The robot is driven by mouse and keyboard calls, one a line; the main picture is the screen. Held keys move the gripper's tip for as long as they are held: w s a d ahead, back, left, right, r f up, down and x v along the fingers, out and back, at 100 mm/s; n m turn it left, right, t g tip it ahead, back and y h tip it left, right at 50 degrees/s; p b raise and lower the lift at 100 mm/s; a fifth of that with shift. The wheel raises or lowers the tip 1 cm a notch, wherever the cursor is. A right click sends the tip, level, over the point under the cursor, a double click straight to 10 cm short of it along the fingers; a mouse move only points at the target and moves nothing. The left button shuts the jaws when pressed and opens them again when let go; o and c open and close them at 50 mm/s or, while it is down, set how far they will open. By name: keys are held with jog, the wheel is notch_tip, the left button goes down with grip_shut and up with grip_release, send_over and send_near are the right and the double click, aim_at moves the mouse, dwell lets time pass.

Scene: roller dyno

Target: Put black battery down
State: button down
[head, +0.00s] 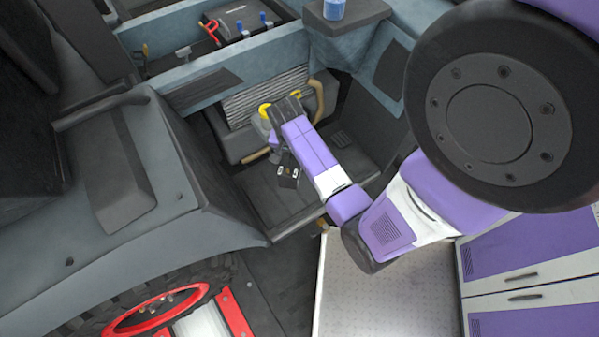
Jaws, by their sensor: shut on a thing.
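My arm reaches from the right into the engine bay in the head view, and its wrist bends down there. My gripper (279,156) is small and partly hidden by my own arm, and its fingertips are not clear. It is shut on a small black box with light spots on top, which looks like the black battery (288,175). The battery is over the dark flat floor of the bay (262,197). I cannot tell whether it touches that floor.
A finned radiator-like block (268,95) and a tan hose (318,100) stand behind my gripper. A yellow ring-shaped part (265,109) is beside my wrist. Another black box with a red clamp (212,32) sits at the top. A blue cup (333,9) stands on a ledge.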

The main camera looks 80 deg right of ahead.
notch_tip(320, 180, down, 19)
jog(key=b, duration=0.3)
jog(key=shift+r, duration=0.1)
jog(key=shift+b, duration=0.35)
jog(key=shift+f, duration=0.2)
jog(key=shift+c, duration=2.1)
grip_release()
jog(key=shift+s, duration=0.1)
